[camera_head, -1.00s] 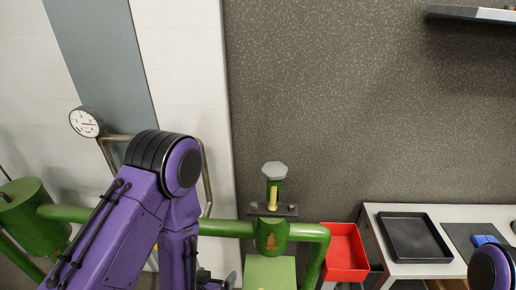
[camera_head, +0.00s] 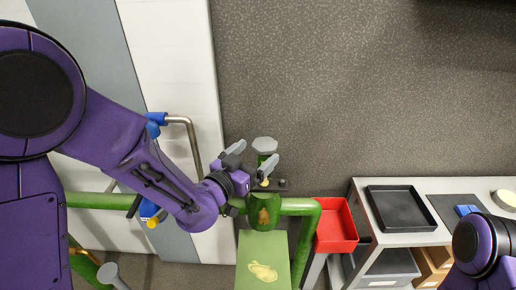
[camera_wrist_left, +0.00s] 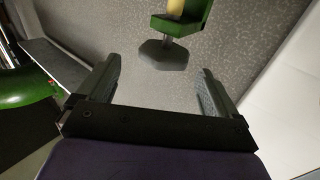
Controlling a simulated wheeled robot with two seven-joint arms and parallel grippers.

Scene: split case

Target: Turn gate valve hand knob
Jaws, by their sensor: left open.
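The gate valve's grey hexagonal hand knob (camera_head: 264,144) sits on top of a green stem housing (camera_head: 266,160) on the green pipework. My left gripper (camera_head: 254,156) is open, with its two fingers pointing at the knob and stem from the left. In the left wrist view, the knob (camera_wrist_left: 163,54) lies ahead of the fingertips, roughly between the two spread fingers, with nothing held. Whether a finger touches the knob is not clear. My right gripper is out of view; only part of my right arm shows at the lower right.
Green pipe (camera_head: 298,206) runs below the knob, with a green block (camera_head: 248,272) under the valve. A red bin (camera_head: 335,232) stands to the right. A white table (camera_head: 435,190) holds a black tray (camera_head: 402,188). Speckled wall stands behind; space above the knob is clear.

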